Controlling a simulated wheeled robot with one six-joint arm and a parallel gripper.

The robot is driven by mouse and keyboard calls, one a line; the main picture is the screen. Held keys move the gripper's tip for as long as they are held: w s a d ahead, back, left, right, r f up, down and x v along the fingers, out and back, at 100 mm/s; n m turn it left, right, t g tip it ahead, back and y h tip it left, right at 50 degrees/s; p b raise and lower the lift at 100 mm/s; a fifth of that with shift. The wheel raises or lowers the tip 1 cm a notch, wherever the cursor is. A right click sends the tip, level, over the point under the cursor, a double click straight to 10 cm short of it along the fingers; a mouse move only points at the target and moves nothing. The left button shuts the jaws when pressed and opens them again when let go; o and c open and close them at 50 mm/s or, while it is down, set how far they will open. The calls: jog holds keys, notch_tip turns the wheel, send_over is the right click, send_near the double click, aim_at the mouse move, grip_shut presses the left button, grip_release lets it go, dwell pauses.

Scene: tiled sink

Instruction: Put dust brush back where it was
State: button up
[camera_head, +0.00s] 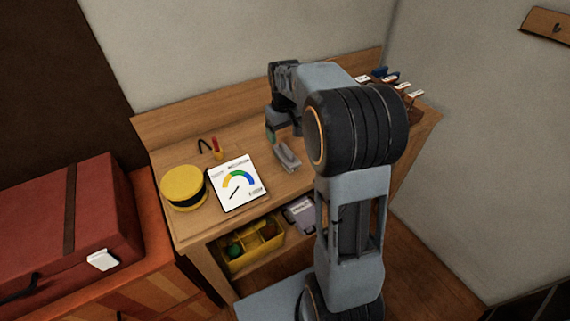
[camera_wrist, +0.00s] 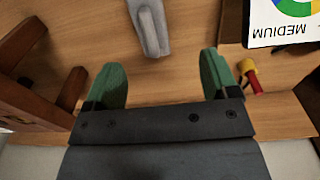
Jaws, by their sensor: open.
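A grey elongated object (camera_head: 287,157), possibly the dust brush, lies on the wooden bench top; I cannot make out bristles. In the wrist view its grey end (camera_wrist: 148,28) lies at the top middle, beyond the fingertips and roughly in line with the gap between them. My gripper (camera_wrist: 160,72) has its green fingers spread wide with nothing between them but bare wood. In the head view my gripper (camera_head: 282,134) hangs over the bench, just behind the grey object and partly hidden by my arm.
A gauge card (camera_head: 238,183), a yellow-topped round tin (camera_head: 184,187) and a small red-and-yellow tool (camera_head: 217,149) are left on the bench. A wooden rack (camera_wrist: 30,95) stands close to the fingers. A yellow divided box (camera_head: 252,262) sits on the lower shelf. A red case (camera_head: 60,225) stands left.

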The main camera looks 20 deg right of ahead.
jog(key=s+a+t, duration=0.1)
jog(key=s+a, duration=0.2)
jog(key=s, duration=0.3)
jog(key=s+a+t, duration=0.1)
jog(key=s+a, duration=0.2)
jog(key=s, duration=0.4)
jog(key=s+a+r+m+t, duration=0.1)
jog(key=s+a, duration=0.2)
jog(key=s, duration=0.3)
jog(key=shift+s+a, duration=0.15)
jog(key=shift+s, duration=0.2)
jog(key=shift+c, duration=0.3)
